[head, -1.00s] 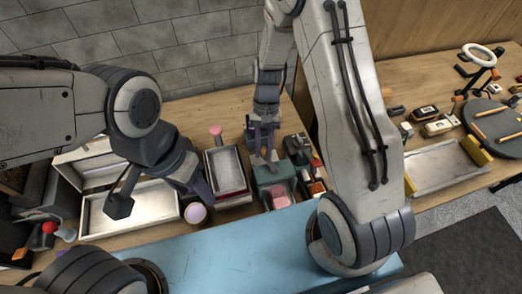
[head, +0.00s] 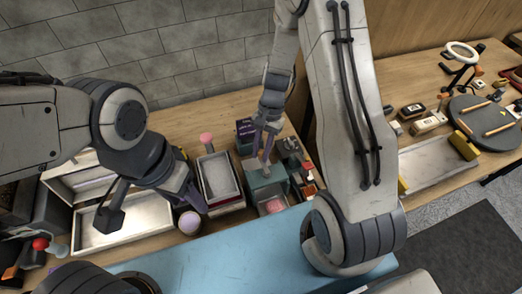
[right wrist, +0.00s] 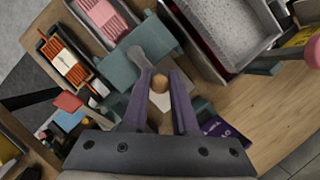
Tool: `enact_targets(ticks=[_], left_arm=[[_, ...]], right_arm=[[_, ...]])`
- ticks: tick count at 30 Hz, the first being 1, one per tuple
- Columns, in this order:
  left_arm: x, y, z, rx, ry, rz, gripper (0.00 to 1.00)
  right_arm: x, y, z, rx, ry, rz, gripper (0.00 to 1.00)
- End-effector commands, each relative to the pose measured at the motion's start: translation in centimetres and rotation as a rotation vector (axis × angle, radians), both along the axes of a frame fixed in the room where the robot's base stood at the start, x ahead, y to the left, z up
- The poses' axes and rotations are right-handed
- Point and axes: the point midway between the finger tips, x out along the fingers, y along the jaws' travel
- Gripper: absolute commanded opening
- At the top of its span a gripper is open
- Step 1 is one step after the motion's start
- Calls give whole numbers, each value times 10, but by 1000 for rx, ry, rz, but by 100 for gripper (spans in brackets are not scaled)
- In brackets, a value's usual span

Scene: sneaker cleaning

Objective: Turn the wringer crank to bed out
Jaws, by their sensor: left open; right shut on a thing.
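The wringer is a teal box (head: 262,178) on the wooden table, with a pink piece (head: 273,205) in its front tray. Its teal body (right wrist: 118,72) also shows in the right wrist view. A grey crank arm (right wrist: 152,40) lies across it, with a round wooden knob (right wrist: 160,83) near its end. My right gripper (right wrist: 161,76) is shut on the crank knob, its purple fingers on either side. In the head view my right gripper (head: 266,150) reaches down over the wringer. My left gripper (head: 190,198) is open and empty, left of the grey tray; its fingertips are partly hidden.
A grey-lined tray (head: 237,200) stands just left of the wringer, and a purple box (head: 245,130) behind it. A lidded white box (head: 80,240), a lilac-topped jar (head: 190,222) and a blue mat (head: 230,262) are close. A drying tray (head: 440,170) lies at right.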

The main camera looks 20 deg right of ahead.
Motion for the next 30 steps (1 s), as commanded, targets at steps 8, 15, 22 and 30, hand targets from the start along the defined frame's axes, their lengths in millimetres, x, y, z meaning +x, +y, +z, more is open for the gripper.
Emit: enact_targets(ticks=[8,15,22,30], left_arm=[[0,0,0,0,0,0,57],[0,0,0,0,0,0,57],[0,0,-2,0,0,0,57],[0,0,-13,0,0,1,57]], right_arm=[[1,-1,1,-2,-4,-1,42],[1,0,0,-1,-2,1,57],[4,-2,8,1,-5,2,57],[18,-17,53,-1,-9,0,57]])
